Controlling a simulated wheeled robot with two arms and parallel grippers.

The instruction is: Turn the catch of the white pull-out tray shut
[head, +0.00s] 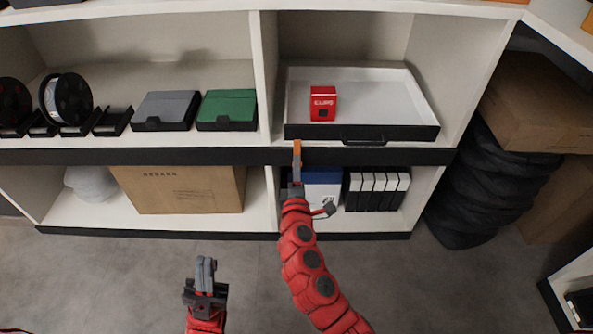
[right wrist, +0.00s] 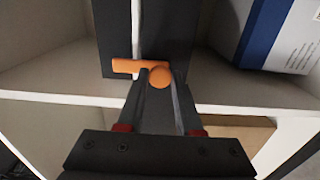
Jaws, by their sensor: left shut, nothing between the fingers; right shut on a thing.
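The white pull-out tray (head: 385,98) sits on the upper shelf, with a black front and handle (head: 363,140). The orange catch (head: 297,146) is at the dark shelf edge, just below the tray front's left end. In the right wrist view the orange catch (right wrist: 128,66) has a round hub and a bar pointing left. My right gripper (head: 296,180) reaches up to it; in the wrist view its fingertips (right wrist: 157,84) are shut on the catch and partly cover it. My left gripper (head: 205,272) is shut and empty, low over the floor.
A red box (head: 323,103) stands in the tray. Grey (head: 166,110) and green (head: 228,109) cases and spools (head: 72,98) are to its left. Black tyre-like rings (head: 485,190) stand right. The floor in front is clear.

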